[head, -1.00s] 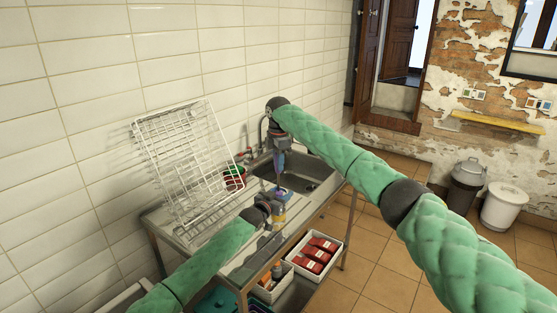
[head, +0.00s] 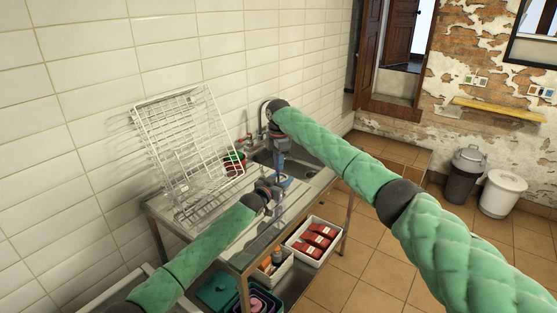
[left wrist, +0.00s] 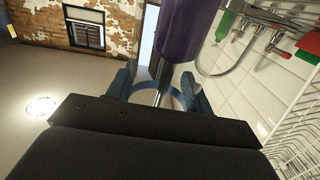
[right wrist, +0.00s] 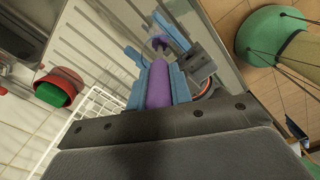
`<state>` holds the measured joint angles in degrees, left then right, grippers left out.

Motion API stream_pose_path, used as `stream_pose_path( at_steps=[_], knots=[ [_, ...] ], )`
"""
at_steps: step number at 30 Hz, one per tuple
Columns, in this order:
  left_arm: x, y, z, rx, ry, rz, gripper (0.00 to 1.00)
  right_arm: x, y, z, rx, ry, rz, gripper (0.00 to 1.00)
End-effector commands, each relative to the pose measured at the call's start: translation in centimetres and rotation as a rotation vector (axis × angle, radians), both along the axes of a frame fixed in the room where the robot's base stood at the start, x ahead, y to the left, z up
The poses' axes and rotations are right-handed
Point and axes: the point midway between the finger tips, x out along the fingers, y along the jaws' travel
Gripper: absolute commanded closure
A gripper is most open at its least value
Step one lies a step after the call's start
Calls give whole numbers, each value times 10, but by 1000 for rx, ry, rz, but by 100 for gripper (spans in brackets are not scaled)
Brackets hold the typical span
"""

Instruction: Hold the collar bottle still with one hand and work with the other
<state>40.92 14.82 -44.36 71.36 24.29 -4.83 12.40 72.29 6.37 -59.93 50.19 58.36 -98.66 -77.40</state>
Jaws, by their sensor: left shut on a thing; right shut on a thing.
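My right gripper (right wrist: 158,85) is shut on a purple handle (right wrist: 157,88), above the sink counter. In the left wrist view the purple handle (left wrist: 187,35) stands nearly upright, with a thin metal shaft (left wrist: 160,85) running down between the blue fingers of my left gripper (left wrist: 160,88). In the head view my right gripper (head: 280,168) is just above my left gripper (head: 281,186). My left gripper is shut, and a pale blue curved rim (left wrist: 172,97) shows between its fingers. The collar bottle's body is hidden; I cannot tell how far the shaft reaches into it.
A white wire drying rack (head: 187,150) leans on the tiled wall behind the counter. Below are a white tray of red packs (head: 316,240) and a teal box (head: 216,290).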

Motion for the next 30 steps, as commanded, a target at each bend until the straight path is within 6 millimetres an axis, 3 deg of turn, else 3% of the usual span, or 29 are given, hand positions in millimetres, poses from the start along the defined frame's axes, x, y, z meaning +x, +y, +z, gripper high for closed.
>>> stream_pose_path(
  at_steps=[17,30],
  knots=[
    [0,0,0,-1,-1,0,74,0,0,0,0,1,0,99],
    [0,0,0,0,0,0,74,0,0,24,-1,0,0,99]
  ],
)
